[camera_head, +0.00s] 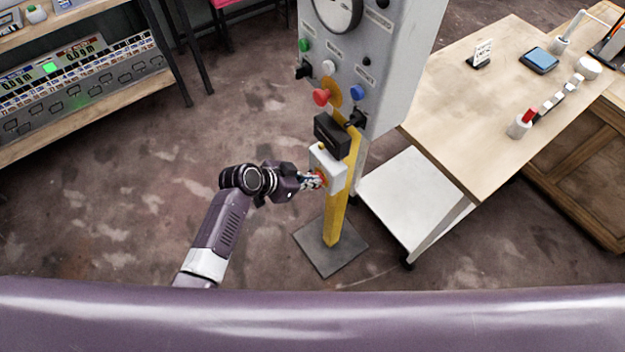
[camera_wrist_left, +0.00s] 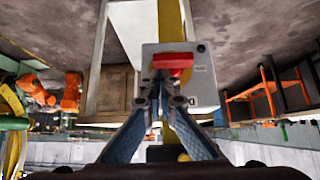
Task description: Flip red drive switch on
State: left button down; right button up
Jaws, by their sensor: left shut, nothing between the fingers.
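The red drive switch (camera_wrist_left: 173,60) is a red lever on the face of a small light-grey box (camera_wrist_left: 204,82). In the head view that box (camera_head: 331,166) sits on a yellow post (camera_head: 342,210), and the switch is mostly hidden by my gripper. My left gripper (camera_head: 318,181) is at the box's front face. In the left wrist view its fingertips (camera_wrist_left: 162,93) are shut with nothing held, just below the red lever in the picture. I cannot tell whether they touch it. My right gripper is not in view.
A grey control panel (camera_head: 400,75) with a red knob (camera_head: 322,97) stands behind the post. A black box (camera_head: 331,133) is mounted above the switch box. A wooden table (camera_head: 470,120) and white lower shelf (camera_head: 412,195) are at right. Floor on the left is clear.

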pick_arm(q)
jog(key=shift+f, duration=0.3)
jog(key=shift+s+d+t, duration=0.1)
jog(key=shift+s+t, duration=0.05)
jog(key=shift+t, duration=0.25)
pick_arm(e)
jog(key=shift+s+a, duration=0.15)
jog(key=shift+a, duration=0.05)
pick_arm(q)
jog(key=shift+s+d+f+m+t+y, duration=0.1)
jog(key=shift+s+f+m+t+y, duration=0.1)
jog(key=shift+m+t+y, duration=0.25)
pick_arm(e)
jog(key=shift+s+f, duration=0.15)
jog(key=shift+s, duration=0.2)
